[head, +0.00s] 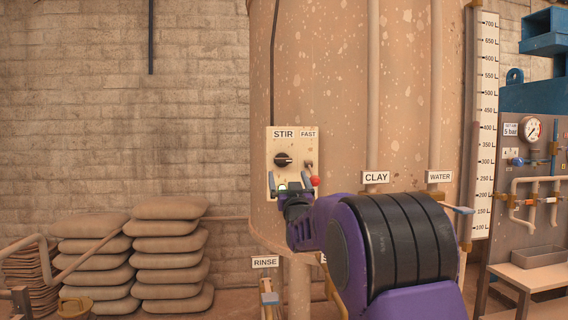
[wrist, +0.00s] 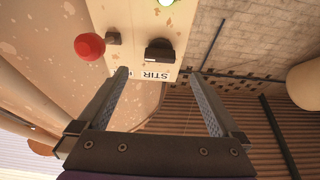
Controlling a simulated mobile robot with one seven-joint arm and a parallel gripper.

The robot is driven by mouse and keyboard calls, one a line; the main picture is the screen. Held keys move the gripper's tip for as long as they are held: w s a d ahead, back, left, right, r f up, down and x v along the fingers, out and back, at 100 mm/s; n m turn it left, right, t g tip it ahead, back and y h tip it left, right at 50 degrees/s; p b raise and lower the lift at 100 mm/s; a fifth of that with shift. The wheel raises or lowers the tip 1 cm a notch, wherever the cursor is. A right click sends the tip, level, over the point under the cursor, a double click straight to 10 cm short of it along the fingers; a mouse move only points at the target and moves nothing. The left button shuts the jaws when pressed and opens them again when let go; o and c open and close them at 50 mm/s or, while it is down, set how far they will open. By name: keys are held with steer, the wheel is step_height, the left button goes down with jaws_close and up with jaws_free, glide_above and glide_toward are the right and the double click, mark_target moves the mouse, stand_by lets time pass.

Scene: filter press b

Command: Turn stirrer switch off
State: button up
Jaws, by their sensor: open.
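The STIR switch (head: 283,159) is a black rotary knob on a cream panel (head: 295,140) fixed to the large tank; its handle looks roughly horizontal. It also shows in the wrist view, upside down, as a dark knob (wrist: 159,50) beside the STIR label (wrist: 157,75). My gripper (head: 290,183) is in front of the panel's lower part, below the knob in the head view. In the wrist view my gripper (wrist: 158,73) is open and empty, its fingers either side of the label and the knob ahead between them. Contact with the panel cannot be told.
A greenish-white lamp (wrist: 165,2) is near the knob. Stacked sacks (head: 170,245) lie at left.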

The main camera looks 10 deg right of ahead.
mark_target(284, 162)
steer(key=p+x, duration=0.1)
steer(key=x, duration=0.7)
steer(key=c, duration=1.4)
